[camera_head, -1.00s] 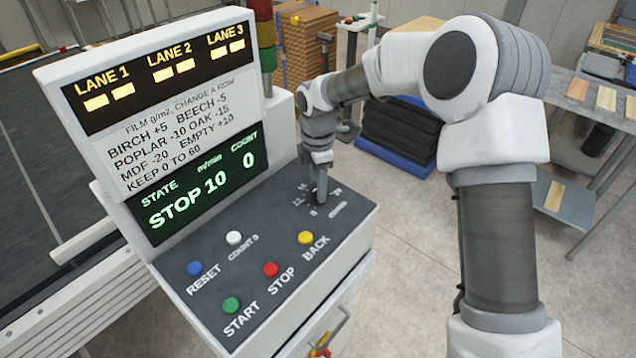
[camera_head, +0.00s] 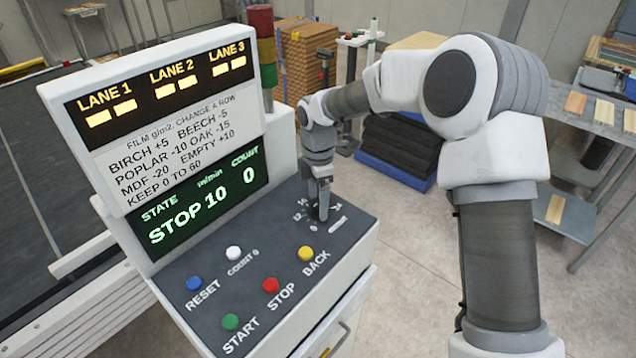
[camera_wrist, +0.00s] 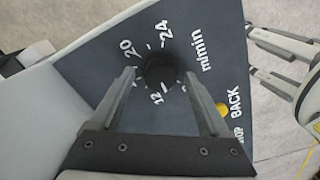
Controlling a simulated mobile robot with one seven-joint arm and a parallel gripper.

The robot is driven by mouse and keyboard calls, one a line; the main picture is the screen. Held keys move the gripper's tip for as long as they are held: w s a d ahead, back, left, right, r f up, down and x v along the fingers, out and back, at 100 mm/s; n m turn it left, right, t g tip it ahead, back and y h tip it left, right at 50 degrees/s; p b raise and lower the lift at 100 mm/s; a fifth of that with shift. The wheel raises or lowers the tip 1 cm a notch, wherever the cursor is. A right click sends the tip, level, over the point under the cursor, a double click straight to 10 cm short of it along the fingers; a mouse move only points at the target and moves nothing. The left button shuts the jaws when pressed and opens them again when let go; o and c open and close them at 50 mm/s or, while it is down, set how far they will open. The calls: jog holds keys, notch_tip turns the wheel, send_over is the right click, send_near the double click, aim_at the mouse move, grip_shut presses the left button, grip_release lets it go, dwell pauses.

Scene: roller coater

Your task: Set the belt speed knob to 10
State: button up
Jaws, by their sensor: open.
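The belt speed knob (camera_wrist: 160,71) is a round black knob in the wrist view, with white scale numbers such as 12, 20 and 24 around it and "m/min" beside it. Its pointer mark is hard to make out. My gripper (camera_wrist: 159,70) is open, with one finger on each side of the knob and a visible gap to it. The green display (camera_head: 200,205) reads STOP, 10 m/min and count 0.
On the console panel, the yellow BACK button (camera_head: 306,254) is closest to the dial. The red STOP (camera_head: 271,286), green START (camera_head: 230,322), blue RESET (camera_head: 194,284) and white COUNT 0 (camera_head: 234,253) buttons lie nearer the front left. The upright display housing stands behind the panel.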

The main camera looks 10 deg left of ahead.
aim_at(318, 202)
notch_tip(318, 202, up, 17)
dwell(0.4)
jog(key=shift+r, duration=0.1)
jog(key=s+d+r+m+t, duration=0.2)
jog(key=s+d+r+m, duration=0.2)
jog(key=s+d+m, duration=0.3)
jog(key=s+d+r+m+t, duration=0.1)
jog(key=s+d+r+m, duration=0.2)
jog(key=s+d+m, duration=0.45)
jog(key=s+d+f+m+t, duration=0.2)
jog(key=s+d+f+m, duration=0.2)
jog(key=s+d+m, duration=0.5)
jog(key=shift+s+d+f+t, duration=0.15)
jog(key=shift+s+d+t, duration=0.25)
jog(key=shift+s, duration=0.75)
